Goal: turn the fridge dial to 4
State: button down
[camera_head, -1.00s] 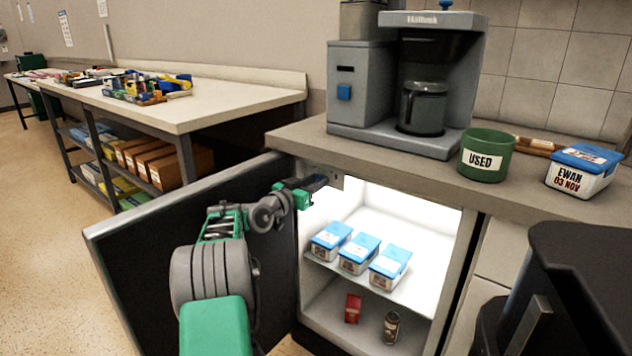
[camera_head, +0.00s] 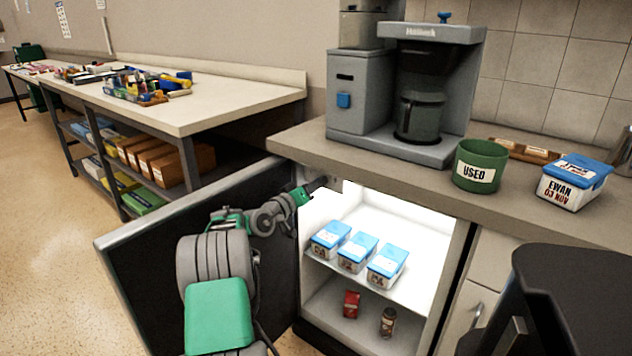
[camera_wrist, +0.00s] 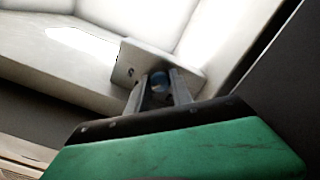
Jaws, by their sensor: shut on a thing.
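The fridge (camera_head: 458,262) stands open under the counter, its dark door (camera_head: 150,270) swung out to the left. A small pale control box (camera_wrist: 192,72) is fixed at the top inside the fridge. My gripper (camera_wrist: 160,84) reaches to it, with its two fingers closed around a small bluish round dial (camera_wrist: 159,80). The fingers hide the sides of the dial, and no number or pointer on it is readable. In the head view my gripper (camera_head: 318,186) is at the fridge's upper left inner corner, where the dial is hidden.
Several blue-lidded tubs (camera_head: 357,253) stand on the lit shelf, with a red carton (camera_head: 351,304) and a jar (camera_head: 388,321) below. A coffee machine (camera_head: 440,35), a green USED pot (camera_head: 482,168) and a tub marked EWAN (camera_head: 572,182) stand on the counter above.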

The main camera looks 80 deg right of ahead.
jog(key=shift+s, duration=0.1)
dwell(0.4)
jog(key=c, duration=1.1)
grip_release()
jog(key=shift+c, duration=0.2)
jog(key=shift+a, duration=0.1)
jog(key=p+v, duration=0.1)
jog(key=v, duration=0.6)
jog(key=shift+a, duration=0.35)
